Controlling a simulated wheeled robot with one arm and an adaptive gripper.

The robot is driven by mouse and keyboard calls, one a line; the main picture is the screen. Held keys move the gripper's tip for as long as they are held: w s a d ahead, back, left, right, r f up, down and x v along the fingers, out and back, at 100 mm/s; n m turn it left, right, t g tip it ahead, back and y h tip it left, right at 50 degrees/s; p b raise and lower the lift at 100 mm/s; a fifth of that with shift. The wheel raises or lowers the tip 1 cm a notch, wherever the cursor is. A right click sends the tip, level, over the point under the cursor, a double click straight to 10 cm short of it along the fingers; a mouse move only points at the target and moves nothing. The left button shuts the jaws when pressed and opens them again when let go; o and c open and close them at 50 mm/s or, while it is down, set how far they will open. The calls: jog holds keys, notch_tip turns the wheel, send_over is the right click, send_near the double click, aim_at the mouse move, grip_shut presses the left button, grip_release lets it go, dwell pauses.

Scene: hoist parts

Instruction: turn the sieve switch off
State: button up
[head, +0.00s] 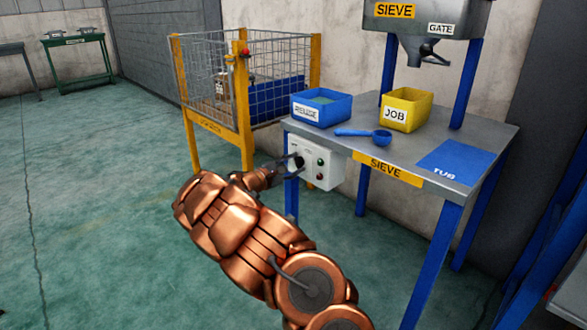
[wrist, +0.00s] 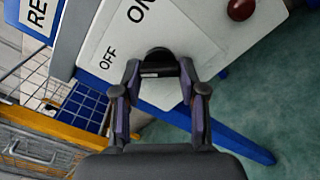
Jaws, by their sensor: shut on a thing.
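The white switch box (head: 325,172) is fixed to the sieve table's front left corner, below the top. In the wrist view its plate (wrist: 185,38) carries the words OFF and ON beside a black switch knob (wrist: 159,60). My gripper (wrist: 158,82) is shut on this knob, one finger on each side. In the head view my gripper (head: 289,166) reaches the box from the left. The fingers partly hide the knob, and I cannot tell clearly which word it points to.
A yellow-framed mesh cage (head: 245,110) stands close behind my gripper.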

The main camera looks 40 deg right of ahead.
dwell(0.5)
jog(key=o, duration=1.1)
jog(key=shift+o, duration=0.2)
jog(key=a, duration=1.2)
jog(key=shift+w, duration=0.1)
